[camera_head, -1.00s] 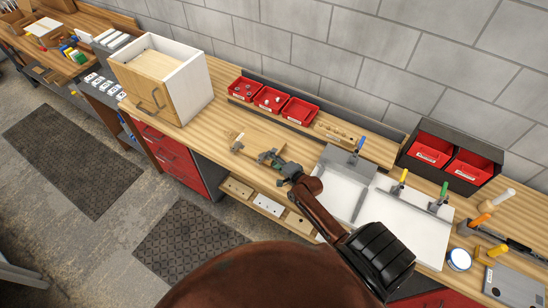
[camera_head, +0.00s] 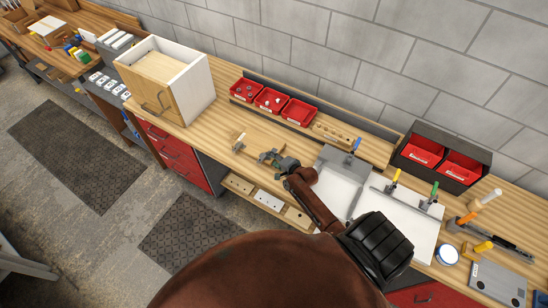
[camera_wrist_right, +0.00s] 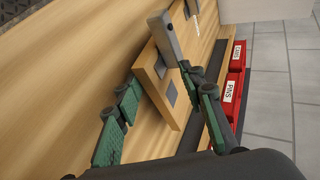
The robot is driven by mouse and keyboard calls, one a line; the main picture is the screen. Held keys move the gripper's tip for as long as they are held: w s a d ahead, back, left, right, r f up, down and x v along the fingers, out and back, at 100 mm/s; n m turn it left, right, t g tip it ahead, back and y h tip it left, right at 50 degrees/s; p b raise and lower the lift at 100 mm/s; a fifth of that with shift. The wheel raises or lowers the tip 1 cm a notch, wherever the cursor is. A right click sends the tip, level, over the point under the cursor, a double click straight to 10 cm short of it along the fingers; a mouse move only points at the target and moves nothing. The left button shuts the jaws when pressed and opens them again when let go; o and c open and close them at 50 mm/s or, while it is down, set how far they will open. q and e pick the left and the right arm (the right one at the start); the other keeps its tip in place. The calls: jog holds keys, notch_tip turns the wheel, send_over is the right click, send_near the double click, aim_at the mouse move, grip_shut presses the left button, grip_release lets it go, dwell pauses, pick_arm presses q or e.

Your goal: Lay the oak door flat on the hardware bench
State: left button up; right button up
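An oak-coloured door panel (camera_head: 146,96) with a dark bow handle stands upright as the front of a white-sided cabinet (camera_head: 190,92) on the bench. My right gripper (camera_head: 268,156) is low over the bench, right of the cabinet, and clear of that panel. In the right wrist view its green fingers (camera_wrist_right: 165,118) are spread apart and look empty. An upright wooden piece (camera_wrist_right: 160,88) with dark square plates and a grey lever shows between and beyond them; I cannot tell whether they touch it. My left gripper is not in view.
Red bins (camera_head: 270,101) stand along the back of the wooden bench (camera_head: 222,126). White boards with coloured clamps (camera_head: 405,222) and a black rack of red bins (camera_head: 440,158) are at the right.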

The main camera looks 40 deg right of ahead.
jog(key=shift+r+p, duration=0.3)
jog(key=shift+p, duration=0.3)
jog(key=shift+r+g+p, duration=0.15)
jog(key=shift+g+p, duration=0.5)
jog(key=shift+g, duration=0.45)
jog(key=g, duration=0.2)
jog(key=shift+s+g, duration=0.1)
jog(key=shift+g, duration=0.2)
jog(key=shift+s+g, duration=0.2)
jog(key=shift+g, duration=0.4)
jog(key=shift+s+r, duration=0.3)
jog(key=shift+s, duration=0.5)
jog(key=shift+s+r, duration=0.3)
jog(key=shift+s, duration=0.5)
jog(key=o, duration=0.6)
jog(key=shift+c, duration=0.2)
jog(key=shift+w, duration=0.1)
